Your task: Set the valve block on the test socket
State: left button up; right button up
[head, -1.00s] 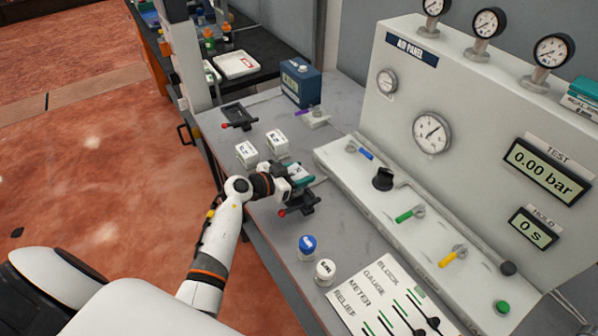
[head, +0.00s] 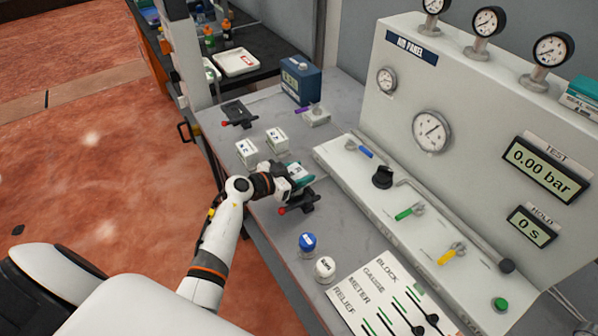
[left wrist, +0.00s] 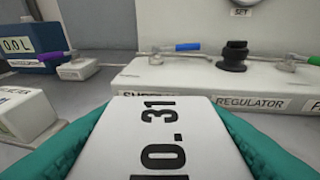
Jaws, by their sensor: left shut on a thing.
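A black fixture (head: 303,202) with a red-tipped lever is just in front of the held block in the head view. I cannot tell whether the block touches it. A similar black fixture (head: 238,113) stands empty farther back. I cannot tell which is the test socket. My right gripper is not in view.
Two white labelled blocks (head: 247,152) (head: 277,139) stand just behind my left gripper. A blue meter box (head: 301,80) is farther back. The air panel (head: 400,75) and its ledge with levers and a black knob (head: 382,177) border the right.

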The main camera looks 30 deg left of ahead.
pick_arm(q)
jog(key=shift+f, duration=0.2)
jog(key=o, duration=1.1)
jog(key=shift+s+f, duration=0.1)
jog(key=shift+s+a+r+p, duration=0.35)
jog(key=shift+s+p, duration=0.2)
jog(key=shift+p, duration=0.2)
jog(key=p+v, duration=0.3)
jog(key=v, duration=0.1)
jog(key=shift+p+v, duration=1.5)
jog(key=shift+v, duration=0.5)
jog(key=shift+p+v, duration=0.35)
jog(key=shift+v, duration=0.4)
jog(key=shift+d+f, duration=0.1)
